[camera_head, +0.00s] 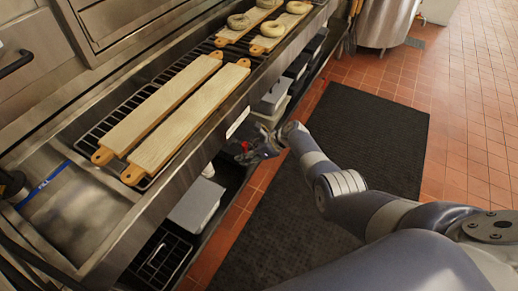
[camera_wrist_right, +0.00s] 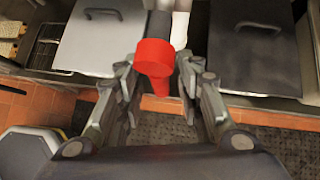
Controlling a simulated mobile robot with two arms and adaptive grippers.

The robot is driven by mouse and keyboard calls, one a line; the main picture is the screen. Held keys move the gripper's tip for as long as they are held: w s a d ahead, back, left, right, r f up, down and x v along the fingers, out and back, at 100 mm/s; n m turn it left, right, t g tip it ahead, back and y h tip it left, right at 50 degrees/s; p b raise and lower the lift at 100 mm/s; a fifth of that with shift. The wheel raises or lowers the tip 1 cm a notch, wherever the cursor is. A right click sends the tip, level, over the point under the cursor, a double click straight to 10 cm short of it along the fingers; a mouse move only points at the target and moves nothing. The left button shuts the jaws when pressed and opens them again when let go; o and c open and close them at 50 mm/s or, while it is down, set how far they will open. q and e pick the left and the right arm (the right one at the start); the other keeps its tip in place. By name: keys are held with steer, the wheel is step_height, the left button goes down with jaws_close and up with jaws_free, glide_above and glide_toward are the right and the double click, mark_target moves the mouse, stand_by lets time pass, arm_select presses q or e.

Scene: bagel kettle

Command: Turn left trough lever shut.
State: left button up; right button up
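The red lever (camera_wrist_right: 155,62) is in the upper middle of the right wrist view, below a dark pipe fitting beside a white pipe. In the head view a small patch of its red (camera_head: 245,147) shows under the trough's front edge. My right gripper (camera_head: 256,153) is there; the arm hides part of it. In the wrist view the fingers of my right gripper (camera_wrist_right: 157,72) stand apart on either side of the lever, with small gaps visible; contact cannot be told. The steel trough (camera_head: 140,205) runs diagonally across the head view. My left gripper is not in view.
Two long wooden boards (camera_head: 165,105) lie on a wire rack in the trough; bagels (camera_head: 268,28) lie on boards farther back. Lidded grey bins (camera_wrist_right: 253,45) flank the lever below. A dark mat (camera_head: 350,140) covers the tiled floor; a steel kettle (camera_head: 385,22) stands behind.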

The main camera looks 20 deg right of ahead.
steer(key=v, duration=1.1)
steer(key=shift+s, duration=0.2)
steer(key=shift+d, duration=0.1)
steer(key=s+d+f+n+g+h, duration=0.1)
steer(key=s+f+n+g+h, duration=0.15)
steer(key=s+f+n, duration=0.7)
steer(key=s+d+f+n+g+h, duration=0.1)
steer(key=s+f+n+h, duration=0.15)
steer(key=s+f, duration=1.3)
steer(key=s+a+f+n, duration=0.1)
steer(key=s+f+n, duration=0.3)
steer(key=s, duration=0.5)
steer(key=s+a+f+n+h, duration=0.1)
steer(key=s+f+n, duration=0.4)
steer(key=s, duration=0.4)
steer(key=s+a+f+n+h, duration=0.1)
steer(key=s+f+n, duration=0.4)
steer(key=s+n, duration=0.2)
steer(key=shift+s+a+g, duration=0.15)
steer(key=shift+s+g, duration=0.3)
steer(key=shift+s, duration=0.75)
